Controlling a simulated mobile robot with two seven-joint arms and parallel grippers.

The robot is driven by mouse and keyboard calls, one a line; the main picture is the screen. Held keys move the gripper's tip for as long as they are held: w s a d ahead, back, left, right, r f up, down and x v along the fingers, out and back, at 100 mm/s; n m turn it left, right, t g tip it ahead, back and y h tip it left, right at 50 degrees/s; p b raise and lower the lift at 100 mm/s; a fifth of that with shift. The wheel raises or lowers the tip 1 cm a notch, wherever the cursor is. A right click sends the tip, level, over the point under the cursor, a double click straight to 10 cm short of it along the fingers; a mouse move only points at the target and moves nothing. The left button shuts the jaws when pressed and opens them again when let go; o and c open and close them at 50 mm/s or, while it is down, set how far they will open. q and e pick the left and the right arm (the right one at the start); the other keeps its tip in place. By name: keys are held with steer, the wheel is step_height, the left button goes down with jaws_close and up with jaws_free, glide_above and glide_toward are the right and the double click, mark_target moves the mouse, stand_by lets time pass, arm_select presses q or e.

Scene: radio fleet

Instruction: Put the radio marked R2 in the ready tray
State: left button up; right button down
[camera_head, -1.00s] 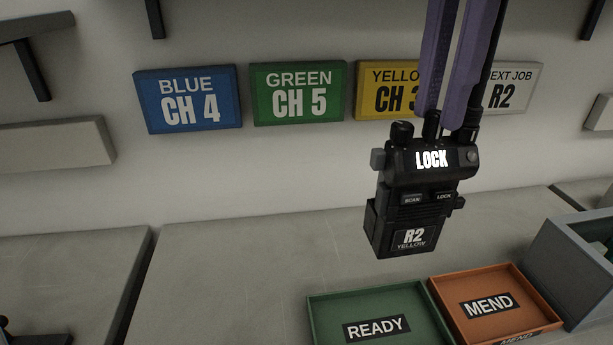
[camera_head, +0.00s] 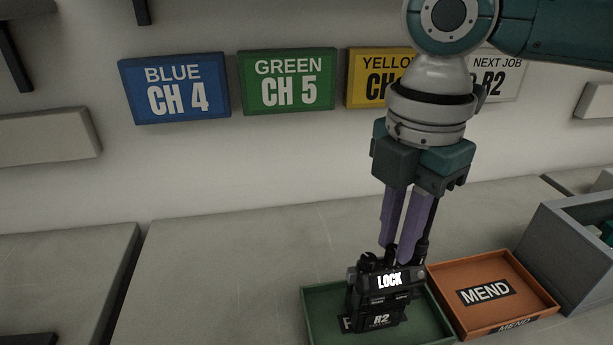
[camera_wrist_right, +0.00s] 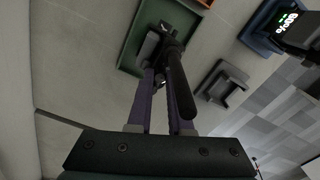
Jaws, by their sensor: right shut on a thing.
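The black radio marked R2 (camera_head: 380,300) is upright at the green ready tray (camera_head: 322,297), inside its outline in the head view. Its screen reads LOCK. My right gripper (camera_head: 397,250) comes down from above with its purple fingers shut on the top of the radio. In the right wrist view the fingers (camera_wrist_right: 160,85) hold the radio's top (camera_wrist_right: 165,42), with its thick antenna beside them, over the green tray (camera_wrist_right: 130,62). I cannot tell whether the radio's base touches the tray floor. My left gripper is not in view.
The orange MEND tray (camera_head: 490,292) sits right of the ready tray and is empty. A grey bin (camera_head: 570,245) stands further right. Wall signs read BLUE CH 4 (camera_head: 174,88), GREEN CH 5 (camera_head: 287,80), YELLOW (camera_head: 365,78) and NEXT JOB R2 (camera_head: 500,75). The bench left of the ready tray is clear.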

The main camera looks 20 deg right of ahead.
steer(key=c, duration=0.8)
jaws_free()
steer(key=shift+f, duration=0.1)
steer(key=shift+c, duration=0.2)
